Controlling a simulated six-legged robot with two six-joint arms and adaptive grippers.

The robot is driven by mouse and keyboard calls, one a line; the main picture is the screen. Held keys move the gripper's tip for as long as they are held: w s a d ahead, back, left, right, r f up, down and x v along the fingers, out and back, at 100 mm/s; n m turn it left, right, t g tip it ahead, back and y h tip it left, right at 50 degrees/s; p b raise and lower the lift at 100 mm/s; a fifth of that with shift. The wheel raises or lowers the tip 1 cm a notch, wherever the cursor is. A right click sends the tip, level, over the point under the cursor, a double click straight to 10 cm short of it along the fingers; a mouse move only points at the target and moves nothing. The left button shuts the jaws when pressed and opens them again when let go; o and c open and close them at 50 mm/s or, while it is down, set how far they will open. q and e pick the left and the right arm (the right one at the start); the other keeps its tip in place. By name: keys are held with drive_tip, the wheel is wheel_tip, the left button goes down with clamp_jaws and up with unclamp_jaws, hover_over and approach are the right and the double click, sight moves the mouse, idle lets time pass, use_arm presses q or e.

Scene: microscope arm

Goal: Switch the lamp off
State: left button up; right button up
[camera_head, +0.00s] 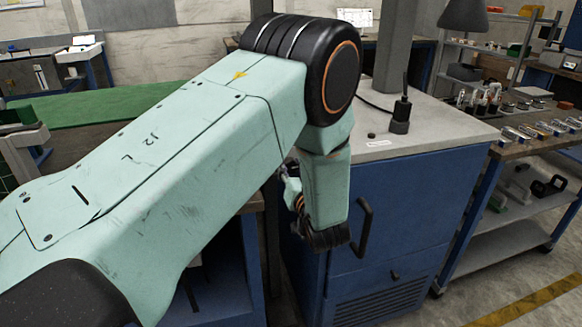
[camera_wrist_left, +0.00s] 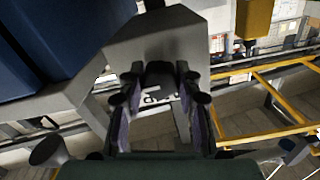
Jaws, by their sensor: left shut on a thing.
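A dark grey cone-shaped shade, which looks like a lamp (camera_head: 466,15), stands at the back right in the head view. I cannot tell whether it is lit, and no switch on it shows. My left gripper (camera_head: 291,188) is low by the blue cabinet's left side, mostly hidden behind my wrist and far from that shade. In the left wrist view its fingers (camera_wrist_left: 160,108) stand on either side of a dark thing (camera_wrist_left: 159,75) against a grey surface. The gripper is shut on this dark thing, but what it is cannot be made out. My right gripper is out of view.
The blue cabinet (camera_head: 400,220) has a black handle (camera_head: 363,226) close to my wrist. A black upright device (camera_head: 401,115) stands on its grey top, beside a grey column (camera_head: 394,50). Shelves with small parts (camera_head: 490,105) stand at right. Floor is clear at lower right.

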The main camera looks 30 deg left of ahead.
use_arm(q)
drive_tip(key=n, duration=0.4)
drive_tip(key=shift+n, duration=0.3)
drive_tip(key=n+b, duration=0.1)
drive_tip(key=n, duration=0.3)
drive_tip(key=n+b, duration=0.1)
drive_tip(key=n, duration=0.3)
drive_tip(key=shift+n+b, duration=0.85)
drive_tip(key=shift+n, duration=1.55)
drive_tip(key=o, duration=1.2)
drive_tip(key=shift+c, duration=0.2)
